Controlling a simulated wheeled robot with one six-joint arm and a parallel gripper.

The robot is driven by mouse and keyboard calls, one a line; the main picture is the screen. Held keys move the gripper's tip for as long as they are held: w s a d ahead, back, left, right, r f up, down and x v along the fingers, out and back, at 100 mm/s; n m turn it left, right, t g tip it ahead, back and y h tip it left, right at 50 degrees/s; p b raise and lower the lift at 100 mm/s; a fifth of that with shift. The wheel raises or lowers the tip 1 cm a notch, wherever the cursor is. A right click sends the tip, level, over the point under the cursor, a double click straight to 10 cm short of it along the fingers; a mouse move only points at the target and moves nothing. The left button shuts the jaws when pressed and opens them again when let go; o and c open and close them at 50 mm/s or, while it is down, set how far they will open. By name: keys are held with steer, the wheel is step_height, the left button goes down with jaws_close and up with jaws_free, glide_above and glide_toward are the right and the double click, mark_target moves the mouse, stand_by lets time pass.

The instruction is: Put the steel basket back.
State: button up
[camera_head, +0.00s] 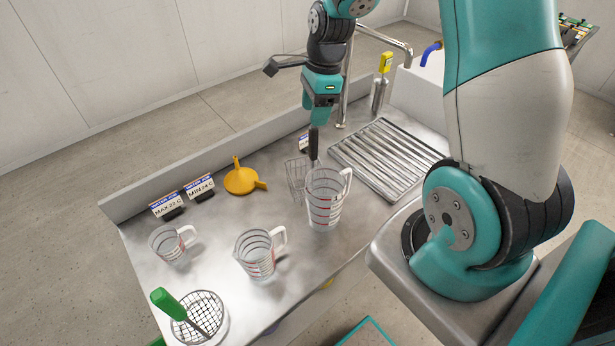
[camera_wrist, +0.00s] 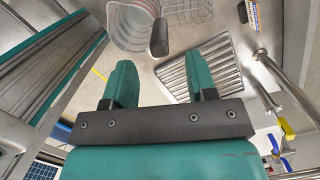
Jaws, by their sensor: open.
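The steel basket (camera_head: 295,178) is a small wire-mesh basket on the steel counter, behind and left of the tallest measuring jug (camera_head: 323,205), which hides part of it. In the wrist view the basket (camera_wrist: 188,12) shows at the top edge, cut off, right of the jug (camera_wrist: 132,22).
The ribbed drainboard (camera_head: 388,157) and tap (camera_head: 385,38) are at the right. Two smaller jugs (camera_head: 257,254) (camera_head: 170,244), a yellow funnel (camera_head: 241,179), label signs (camera_head: 167,205) and a green-handled strainer (camera_head: 198,318) stand left. Bare counter lies between the funnel and jugs.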

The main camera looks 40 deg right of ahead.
mark_target(312, 136)
steer(key=shift+a+f+p, duration=0.15)
steer(key=shift+f+p, duration=0.4)
steer(key=shift+f, duration=1.4)
steer(key=shift+a+f+p, duration=0.15)
steer(key=shift+f+p, duration=0.35)
steer(key=shift+f, duration=1.4)
jaws_close()
